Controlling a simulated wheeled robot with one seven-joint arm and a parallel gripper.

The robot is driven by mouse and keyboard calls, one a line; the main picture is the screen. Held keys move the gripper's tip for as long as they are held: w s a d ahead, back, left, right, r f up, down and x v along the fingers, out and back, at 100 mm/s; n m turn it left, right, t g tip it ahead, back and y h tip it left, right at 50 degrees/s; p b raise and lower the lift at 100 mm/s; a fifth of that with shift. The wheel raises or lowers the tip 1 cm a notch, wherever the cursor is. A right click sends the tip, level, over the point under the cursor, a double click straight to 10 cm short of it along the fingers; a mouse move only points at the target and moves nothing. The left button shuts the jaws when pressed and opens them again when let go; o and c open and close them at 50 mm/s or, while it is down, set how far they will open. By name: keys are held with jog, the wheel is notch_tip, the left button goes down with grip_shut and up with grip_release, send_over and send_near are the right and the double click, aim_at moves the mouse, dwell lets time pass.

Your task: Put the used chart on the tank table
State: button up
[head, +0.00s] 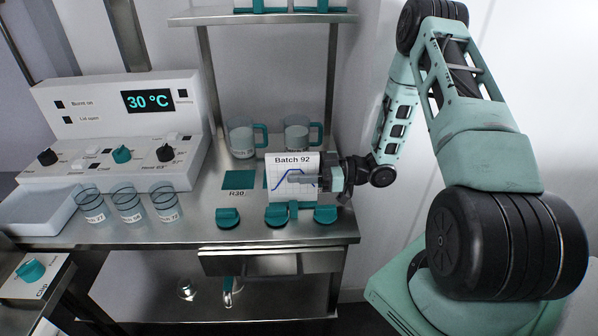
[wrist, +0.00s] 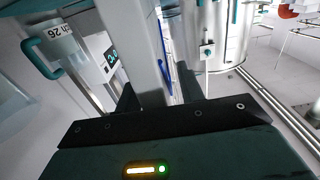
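The chart (head: 280,164), a white card headed "Batch 92" with a blue curve, stands upright at the right end of the steel bench in the head view. My gripper (head: 303,179) reaches it from the right, with one grey finger across the front of the card. In the wrist view, the card (wrist: 148,50) shows nearly edge-on between the two dark fingers (wrist: 160,94), its blue line on the right side. A gap shows between the card and the right finger. The fingers look open around the card. I cannot make out the tank table for certain.
The steel bench (head: 200,232) bears a control box (head: 112,125) reading 30 °C, several clear cups and teal knobs. Two mugs (head: 242,138) stand behind the card. A shelf (head: 262,18) hangs above. In the wrist view, a pale cylindrical tank (wrist: 222,45) stands at the upper right.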

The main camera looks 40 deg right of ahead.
jog(key=shift+r, duration=0.15)
jog(key=b+v, duration=0.1)
jog(key=v, duration=1.1)
dwell(0.3)
